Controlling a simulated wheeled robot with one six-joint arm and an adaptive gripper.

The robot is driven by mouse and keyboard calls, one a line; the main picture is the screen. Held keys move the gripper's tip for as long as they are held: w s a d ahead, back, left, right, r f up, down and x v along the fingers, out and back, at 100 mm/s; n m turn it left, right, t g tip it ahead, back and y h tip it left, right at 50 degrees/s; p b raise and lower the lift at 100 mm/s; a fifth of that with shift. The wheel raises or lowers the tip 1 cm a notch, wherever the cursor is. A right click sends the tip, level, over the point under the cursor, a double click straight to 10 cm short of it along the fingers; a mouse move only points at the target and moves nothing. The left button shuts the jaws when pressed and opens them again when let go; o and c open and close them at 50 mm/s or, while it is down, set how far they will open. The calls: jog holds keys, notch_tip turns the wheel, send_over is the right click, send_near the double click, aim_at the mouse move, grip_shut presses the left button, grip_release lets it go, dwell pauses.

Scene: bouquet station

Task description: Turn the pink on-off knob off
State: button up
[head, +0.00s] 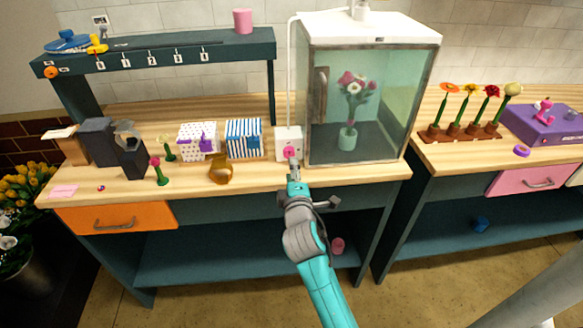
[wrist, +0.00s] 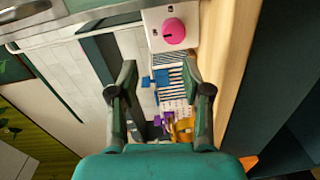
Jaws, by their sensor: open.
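The pink knob (head: 289,152) is on the front of a small white box (head: 281,138) that stands on the wooden bench, left of the glass cabinet. The wrist view shows the knob (wrist: 175,31) near the top, right of centre, with a small dark mark on its face. The white box (wrist: 157,42) shows around it. My gripper (head: 294,168) is just in front of and below the knob in the head view. Its two fingers (wrist: 160,76) are spread apart and empty in the wrist view. The knob lies beyond the fingertips, and I see no contact.
The glass cabinet (head: 426,105), with a vase of flowers inside, stands right of the knob. A blue-striped box (head: 244,138) and a yellow-brown ring-shaped object (head: 221,171) are to the left.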

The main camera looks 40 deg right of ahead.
jog(key=shift+v, duration=1.1)
jog(key=shift+f, duration=0.15)
jog(key=s+a+f+m+y, duration=0.1)
jog(key=s+a+f+y, duration=0.2)
jog(key=s+a+f, duration=0.55)
jog(key=s+a+f+m+y, duration=0.2)
jog(key=s+a+f+y, duration=0.3)
jog(key=s, duration=0.6)
jog(key=s+a+r+m+y, duration=0.1)
jog(key=s+a+r+m, duration=0.1)
jog(key=s, duration=0.8)
jog(key=s+a+r+m, duration=0.3)
jog(key=s+a+m, duration=0.1)
jog(key=s, duration=0.7)
jog(key=shift+a+m+y, duration=0.25)
jog(key=shift+m+y, duration=0.15)
